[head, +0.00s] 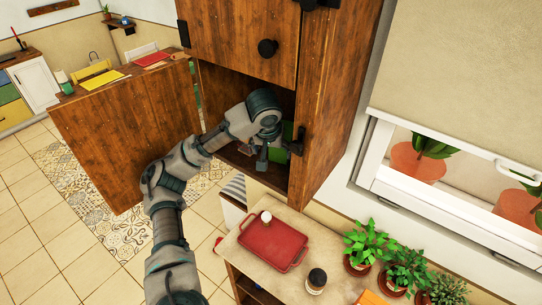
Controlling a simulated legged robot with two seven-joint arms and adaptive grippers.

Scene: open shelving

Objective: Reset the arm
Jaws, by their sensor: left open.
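My left arm comes up from the bottom of the head view and bends to the right at its elbow. My left gripper (268,157) is at the opening of a wooden wall cabinet (335,95), pointing down and partly inside it. Its fingers are small and dark against the cabinet interior. A green item (287,131) shows behind the gripper in the cabinet. I cannot see the gripper holding anything. My right gripper is not in view.
The open cabinet door (125,135) stands left of my arm. Below, a counter (245,236) holds a red tray (273,246), a jar (316,280) and several potted plants (405,268). A window (450,185) is at right. Tiled floor lies open at left.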

